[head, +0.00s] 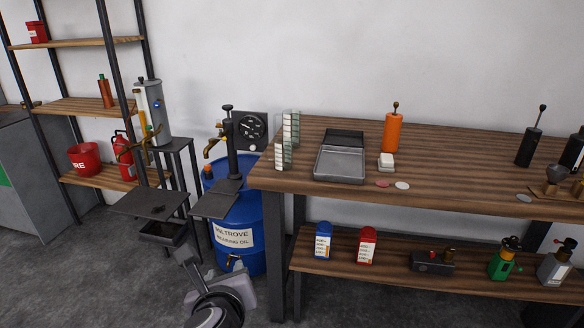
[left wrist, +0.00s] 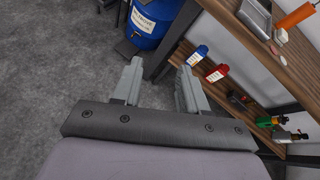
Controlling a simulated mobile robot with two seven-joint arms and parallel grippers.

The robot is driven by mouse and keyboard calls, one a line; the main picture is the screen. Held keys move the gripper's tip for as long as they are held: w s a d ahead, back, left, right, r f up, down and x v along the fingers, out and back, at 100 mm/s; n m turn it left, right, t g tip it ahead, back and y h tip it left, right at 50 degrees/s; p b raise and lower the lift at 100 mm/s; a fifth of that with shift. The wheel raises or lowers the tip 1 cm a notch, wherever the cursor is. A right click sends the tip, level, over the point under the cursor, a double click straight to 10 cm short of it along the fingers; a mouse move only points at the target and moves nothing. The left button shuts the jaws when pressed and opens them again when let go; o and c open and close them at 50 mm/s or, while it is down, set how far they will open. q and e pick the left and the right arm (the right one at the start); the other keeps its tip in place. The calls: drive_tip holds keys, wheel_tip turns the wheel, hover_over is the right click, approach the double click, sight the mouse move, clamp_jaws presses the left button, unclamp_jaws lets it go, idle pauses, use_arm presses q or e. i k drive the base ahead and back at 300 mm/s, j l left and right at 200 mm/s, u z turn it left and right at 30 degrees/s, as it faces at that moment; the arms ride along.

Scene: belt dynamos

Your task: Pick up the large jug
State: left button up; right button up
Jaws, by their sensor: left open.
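I cannot tell for sure which thing is the large jug. My left gripper (head: 196,268) is low over the floor, in front of the blue drum. In the left wrist view its two fingers (left wrist: 158,78) are apart with nothing between them. It is well left of both cans. My right gripper is not in view.
The blue oil drum (head: 237,218) stands left of the wooden workbench (head: 450,176). Blue (head: 323,241) and red (head: 367,246) containers stand on the bench's lower shelf (head: 400,278). A metal tray (head: 340,167) and an orange bottle (head: 392,132) are on top. The front floor is clear.

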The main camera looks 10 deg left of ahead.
sight(291, 118)
drive_tip(key=i+j+z, duration=0.1)
drive_tip(key=i, duration=0.4)
drive_tip(key=i+j+z, duration=0.1)
drive_tip(key=i, duration=0.35)
drive_tip(key=i+j+z, duration=0.15)
drive_tip(key=i, duration=0.35)
drive_tip(key=i+j+z, duration=0.1)
drive_tip(key=i+j, duration=0.15)
drive_tip(key=i, duration=0.2)
drive_tip(key=j, duration=0.3)
drive_tip(key=i+j, duration=0.15)
drive_tip(key=j+z, duration=0.05)
drive_tip(key=j, duration=0.05)
